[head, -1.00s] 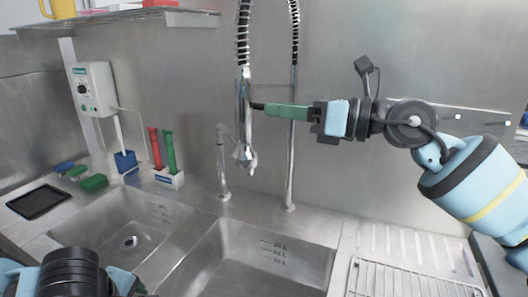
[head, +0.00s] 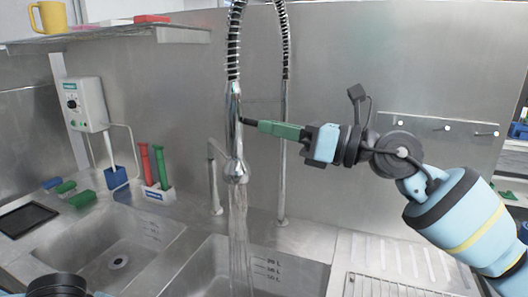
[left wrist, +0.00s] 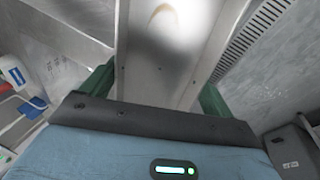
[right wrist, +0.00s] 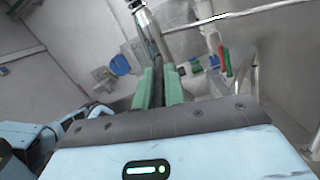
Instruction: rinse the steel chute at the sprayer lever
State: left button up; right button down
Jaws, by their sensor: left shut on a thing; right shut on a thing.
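The sprayer (head: 235,150) hangs from a coiled spring hose over the sinks, and a stream of water (head: 239,225) falls from its head. My right gripper (head: 262,126) is shut on the dark sprayer lever (head: 247,121); its green fingers close around it in the right wrist view (right wrist: 159,85). The steel chute (left wrist: 150,72) lies between the green fingers of my left gripper (left wrist: 157,90), which is shut on it. A brownish mark (left wrist: 164,18) shows on the chute. In the head view the chute and left fingers are out of sight; whether water reaches the chute cannot be told.
Two steel sink basins lie below, the right one (head: 205,272) under the stream. A second faucet (head: 213,180) stands left of the sprayer. A brush holder (head: 160,194), a black tray (head: 22,220) and a wire rack (head: 385,287) rest around the sinks.

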pick_arm(q)
jog(key=shift+f, duration=0.2)
pick_arm(e)
jog(key=c, duration=1.5)
grip_release()
jog(key=shift+d+f, duration=0.1)
pick_arm(q)
jog(key=shift+g, duration=0.4)
jog(key=f, duration=0.1)
jog(key=f+b, duration=0.2)
jog(key=f, duration=0.1)
jog(key=shift+s, duration=0.25)
jog(key=shift+f, duration=0.35)
pick_arm(e)
jog(key=shift+v, duration=5.9)
jog(key=shift+f, duration=0.15)
pick_arm(q)
jog(key=shift+s, duration=0.1)
